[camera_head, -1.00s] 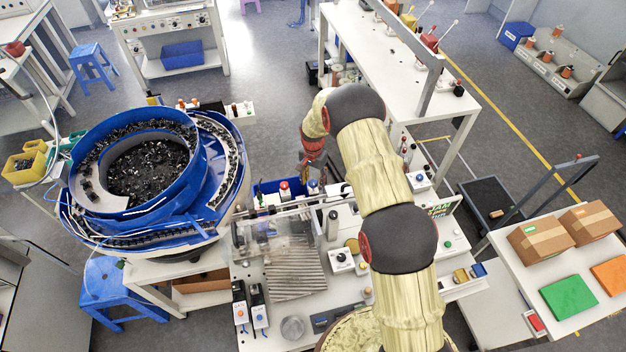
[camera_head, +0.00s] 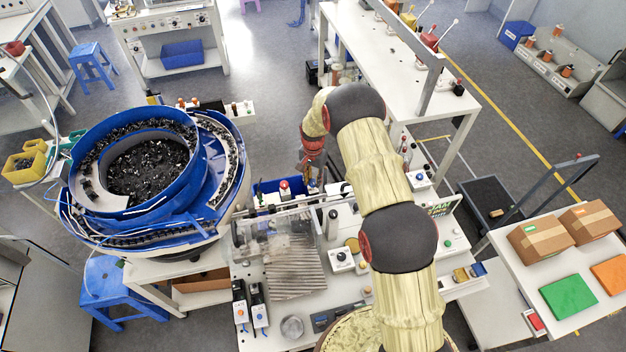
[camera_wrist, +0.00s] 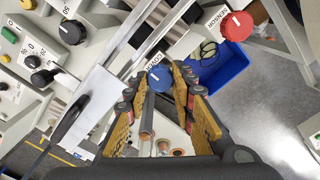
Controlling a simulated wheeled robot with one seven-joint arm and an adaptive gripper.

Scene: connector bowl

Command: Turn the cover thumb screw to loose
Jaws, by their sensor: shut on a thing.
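A blue round knob (camera_wrist: 160,78) with a white pointer line, which I take to be the cover thumb screw, sits between my fingertips in the wrist view. My gripper (camera_wrist: 163,75) is shut on it, with the yellow fingers on either side. In the head view this red knob (camera_head: 284,190) shows at the back of the machine table; my arm partly hides the area around the gripper.
A blue bin (camera_wrist: 218,68) lies right of the held knob. A panel with a black knob (camera_wrist: 72,32) stands at the left. In the head view, the blue bowl feeder (camera_head: 75,190) is left of the machine table (camera_head: 255,275), with a clear cover (camera_head: 290,240) on it.

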